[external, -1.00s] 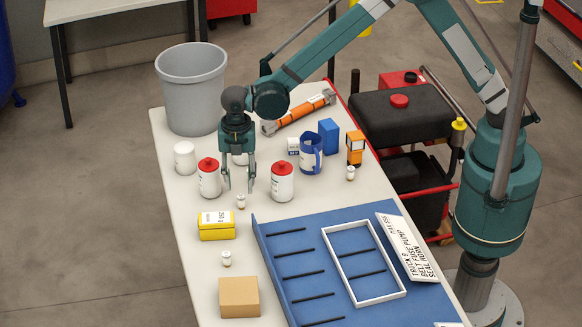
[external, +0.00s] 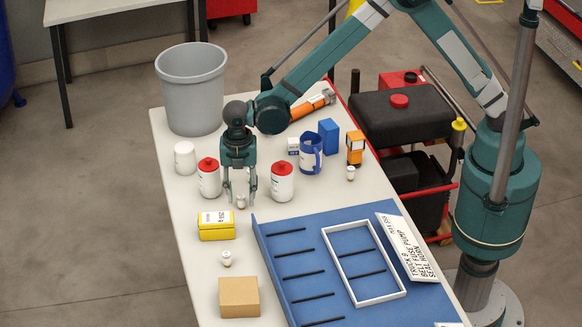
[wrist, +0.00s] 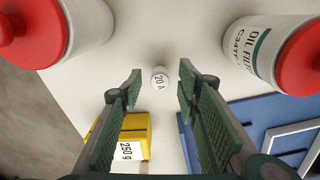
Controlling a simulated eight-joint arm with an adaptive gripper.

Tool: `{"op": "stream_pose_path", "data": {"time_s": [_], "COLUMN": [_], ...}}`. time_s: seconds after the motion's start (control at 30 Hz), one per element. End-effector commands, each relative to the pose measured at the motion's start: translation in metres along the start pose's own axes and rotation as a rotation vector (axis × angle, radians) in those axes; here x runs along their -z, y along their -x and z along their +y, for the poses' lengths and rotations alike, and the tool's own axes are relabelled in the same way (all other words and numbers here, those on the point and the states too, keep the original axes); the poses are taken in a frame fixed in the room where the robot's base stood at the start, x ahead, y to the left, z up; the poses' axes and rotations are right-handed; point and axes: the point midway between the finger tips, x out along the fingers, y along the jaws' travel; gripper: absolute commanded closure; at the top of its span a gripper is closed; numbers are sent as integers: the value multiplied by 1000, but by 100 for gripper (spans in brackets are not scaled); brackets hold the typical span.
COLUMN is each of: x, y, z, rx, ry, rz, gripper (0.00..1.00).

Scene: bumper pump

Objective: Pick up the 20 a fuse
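The 20 A fuse (wrist: 159,78) is a small white round-topped piece marked "20 A", standing on the table. In the external view the fuse (external: 241,202) is low between the fingertips and partly covered by them. My gripper (external: 240,198) points down at it with its fingers apart. In the wrist view my gripper (wrist: 158,82) is open, one finger on each side of the fuse, with a visible gap to each. I cannot tell how far the tips are above the table.
White canisters with red lids stand left (external: 209,178) and right (external: 282,182) of my gripper. A yellow box (external: 216,226) is in front. Similar small white pieces stand near the cardboard box (external: 239,297) and orange box (external: 355,147). A blue tray (external: 270,262) lies front right.

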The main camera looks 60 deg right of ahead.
Motion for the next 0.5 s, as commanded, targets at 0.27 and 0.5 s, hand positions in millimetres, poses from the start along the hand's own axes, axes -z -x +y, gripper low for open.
{"op": "stream_pose_path", "data": {"time_s": [0.27,0.5], "x": [0,0], "y": [-18,-18], "z": [0,0], "rx": [0,0], "ry": [0,0], "rz": [0,0], "gripper": [67,67]}}
